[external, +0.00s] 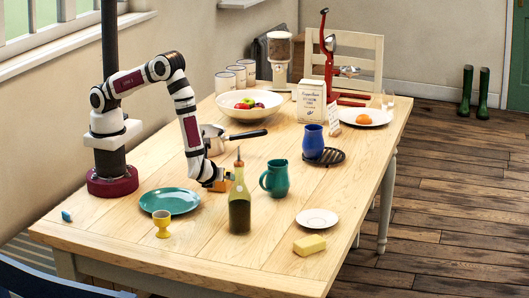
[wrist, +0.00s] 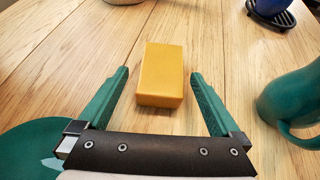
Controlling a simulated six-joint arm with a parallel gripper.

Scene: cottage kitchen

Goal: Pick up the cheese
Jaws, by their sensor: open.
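The cheese (wrist: 161,73), an orange-yellow block, lies on the wooden table. In the wrist view it appears between the two green fingers of my gripper (wrist: 160,76), with a gap on each side. The fingers are spread open and hold nothing. How far above the table the fingertips are is hard to tell. In the external view my gripper (external: 214,181) is low over the table, just behind the green bottle (external: 239,208), and the cheese is mostly hidden there.
A teal jug (external: 275,178) stands right of my gripper, also in the wrist view (wrist: 291,105). A teal plate (external: 169,201) and yellow egg cup (external: 162,224) are to the left. A saucepan (external: 213,138) is behind. A pale yellow block (external: 309,244) and white saucer (external: 317,218) lie front right.

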